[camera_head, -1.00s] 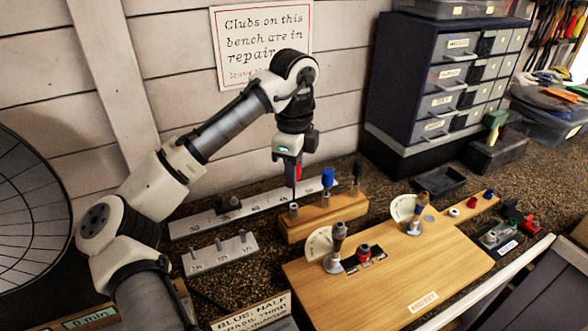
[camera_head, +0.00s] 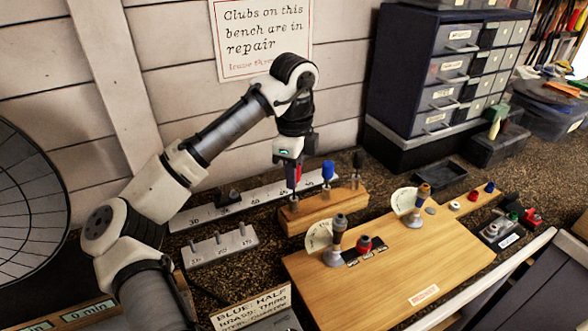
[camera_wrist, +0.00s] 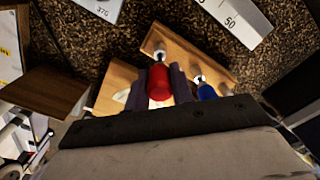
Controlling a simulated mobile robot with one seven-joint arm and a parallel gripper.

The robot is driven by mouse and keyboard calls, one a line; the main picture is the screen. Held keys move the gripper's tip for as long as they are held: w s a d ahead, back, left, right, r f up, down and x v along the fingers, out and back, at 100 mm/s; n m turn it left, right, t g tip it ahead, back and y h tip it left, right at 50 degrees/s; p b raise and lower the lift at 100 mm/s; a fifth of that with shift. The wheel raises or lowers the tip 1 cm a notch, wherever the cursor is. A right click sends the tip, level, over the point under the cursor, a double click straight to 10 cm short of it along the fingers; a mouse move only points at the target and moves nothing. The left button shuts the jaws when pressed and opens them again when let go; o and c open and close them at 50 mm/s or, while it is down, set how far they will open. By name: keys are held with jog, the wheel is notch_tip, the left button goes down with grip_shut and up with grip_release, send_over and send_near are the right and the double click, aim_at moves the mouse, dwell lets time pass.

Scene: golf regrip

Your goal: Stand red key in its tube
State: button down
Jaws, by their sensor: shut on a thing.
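The red key (camera_head: 298,174) is upright in my gripper (camera_head: 295,184), over the left end of the wooden block (camera_head: 312,221). In the wrist view its red handle (camera_wrist: 158,84) sits between the two dark fingers, in line with a metal tube (camera_wrist: 158,52) on the block. Its thin shaft points down to that tube. I cannot tell how far the tip is inside. The blue key (camera_head: 328,168) stands in the middle of the block, and a black key (camera_head: 357,163) stands at its right end.
A white numbered rail (camera_head: 245,204) lies behind the block and a smaller grey rack (camera_head: 220,245) lies left of it. A sign (camera_head: 250,305) is at the front. A black tray (camera_head: 440,177) lies to the right.

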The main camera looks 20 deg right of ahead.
jog(key=shift+f+b, duration=0.35)
jog(key=shift+f, duration=0.65)
jog(key=c, duration=1.1)
grip_release()
jog(key=shift+r, duration=0.1)
notch_tip(320, 180, up, 14)
jog(key=shift+f+b, duration=0.15)
jog(key=shift+b, duration=0.35)
jog(key=shift+f, duration=0.1)
